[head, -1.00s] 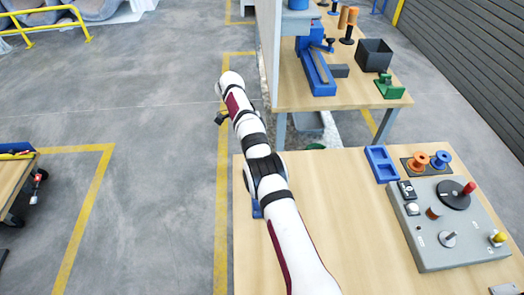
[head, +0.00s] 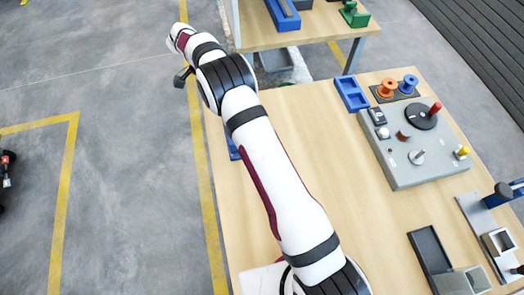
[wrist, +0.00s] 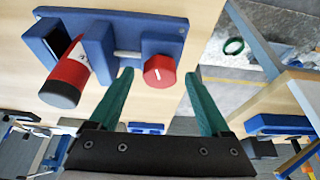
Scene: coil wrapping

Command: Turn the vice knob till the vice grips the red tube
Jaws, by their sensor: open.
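In the wrist view, the blue vice (wrist: 110,22) is fixed to the wooden table. The red tube (wrist: 70,75), with a dark end and a white label, lies at its left between blue blocks. The depth gap to the knob is unclear. In the head view my arm hides most of the vice, with a little blue (head: 232,146) showing beside it.
A grey control box (head: 395,165) with knobs, a blue tray (head: 351,94) and orange and blue spools (head: 398,87) stand at the table's right. A second table (head: 300,37) stands beyond. The middle of the table is clear.

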